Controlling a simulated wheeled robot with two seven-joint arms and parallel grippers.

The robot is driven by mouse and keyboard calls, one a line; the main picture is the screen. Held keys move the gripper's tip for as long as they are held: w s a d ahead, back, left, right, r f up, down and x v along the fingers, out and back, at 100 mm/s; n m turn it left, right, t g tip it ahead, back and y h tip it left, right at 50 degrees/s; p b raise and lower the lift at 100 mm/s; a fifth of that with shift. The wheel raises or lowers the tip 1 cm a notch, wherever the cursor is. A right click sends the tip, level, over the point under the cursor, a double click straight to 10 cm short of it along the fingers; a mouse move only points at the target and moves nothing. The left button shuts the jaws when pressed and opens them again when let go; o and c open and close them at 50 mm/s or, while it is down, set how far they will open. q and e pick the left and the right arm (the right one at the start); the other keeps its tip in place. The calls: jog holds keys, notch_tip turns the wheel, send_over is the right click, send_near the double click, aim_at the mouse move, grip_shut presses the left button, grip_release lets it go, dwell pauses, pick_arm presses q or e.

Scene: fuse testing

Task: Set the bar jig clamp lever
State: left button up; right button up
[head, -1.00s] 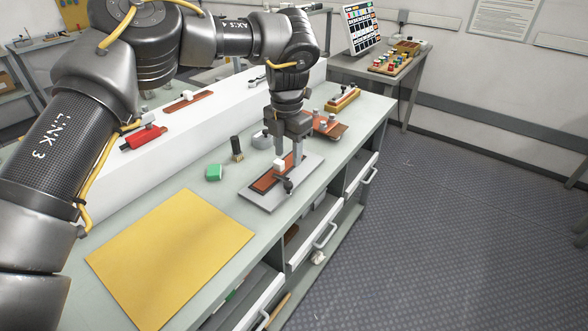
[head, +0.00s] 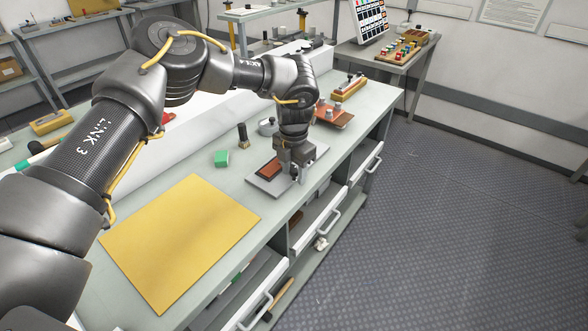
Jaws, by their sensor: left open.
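The bar jig is a light grey plate (head: 265,187) with a red-brown inset (head: 268,169), lying on the bench under my left gripper. My left gripper (head: 299,175) is open and points down at the jig's right part. Its fingers are low, around or beside a small dark knob (head: 293,170) that looks like the clamp lever's end; I cannot tell whether they touch it. The gripper hides much of the lever and the white block seen earlier. My right gripper is not in view.
A yellow mat (head: 180,240) lies in front on the bench. A green block (head: 221,158), a dark brush (head: 243,135) and a grey round weight (head: 268,126) stand left of the arm. A brown fixture (head: 334,114) and a wooden block (head: 349,90) are behind.

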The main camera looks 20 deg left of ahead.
pick_arm(q)
grip_shut()
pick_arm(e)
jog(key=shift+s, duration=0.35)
